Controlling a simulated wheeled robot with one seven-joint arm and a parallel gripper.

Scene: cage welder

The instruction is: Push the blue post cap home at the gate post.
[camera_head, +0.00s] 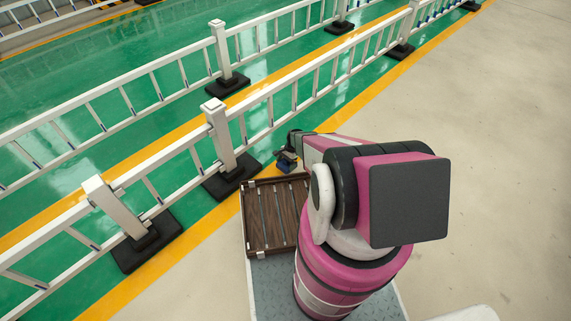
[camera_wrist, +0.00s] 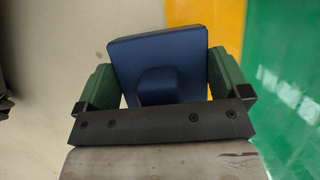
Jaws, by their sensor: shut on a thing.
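The blue post cap (camera_wrist: 160,60) fills the middle of the wrist view, held between the two green finger pads of my gripper (camera_wrist: 162,82). It sits slightly tilted in the jaws, and a smaller raised blue block shows on the side facing the camera. In the head view the blue cap (camera_head: 286,166) is small and partly hidden by my gripper (camera_head: 288,156). It is held in the air beside the fence, to the right of the nearest middle white post (camera_head: 219,134). The cap and that post are apart. Which post is the gate post I cannot tell.
White railings on black feet (camera_head: 232,177) run along the green floor (camera_head: 60,170) with yellow stripes. A wooden slatted tray (camera_head: 246,225) lies on a grey metal plate (camera_head: 275,285) below my arm. The pale floor (camera_head: 500,130) at right is clear.

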